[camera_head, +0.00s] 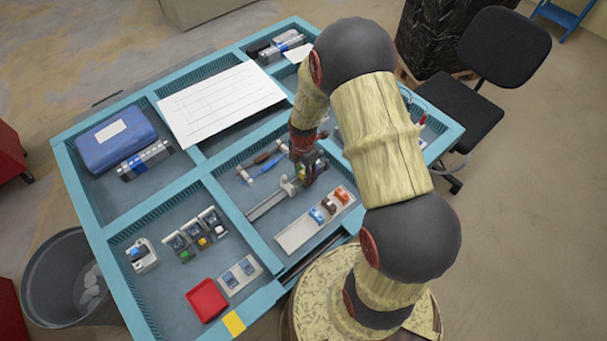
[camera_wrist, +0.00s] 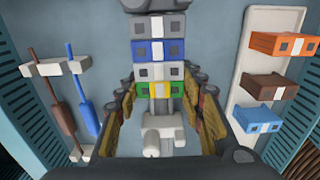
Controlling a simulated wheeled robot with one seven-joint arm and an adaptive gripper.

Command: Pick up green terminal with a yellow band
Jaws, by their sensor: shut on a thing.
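The green terminal with a yellow band (camera_wrist: 158,90) is between the two fingers of my gripper (camera_wrist: 159,93) in the wrist view. The fingers close on its left and right ends. It is in line with a grey terminal (camera_wrist: 160,71), a blue terminal (camera_wrist: 160,49) and another grey one (camera_wrist: 160,25) beyond it. A light end piece (camera_wrist: 152,140) sits on the near side. In the head view my gripper (camera_head: 308,168) is low over the middle tray, at the far end of a metal rail (camera_head: 266,205). I cannot tell whether the terminal is clear of the rail.
Right of the gripper in the wrist view, a pale strip (camera_wrist: 243,65) carries an orange terminal (camera_wrist: 283,45), a brown one (camera_wrist: 270,86) and a blue-and-white one (camera_wrist: 255,117). Left lie a brown screwdriver (camera_wrist: 56,115) and a blue screwdriver (camera_wrist: 84,115) on holders. Teal dividers (camera_head: 237,213) border the tray.

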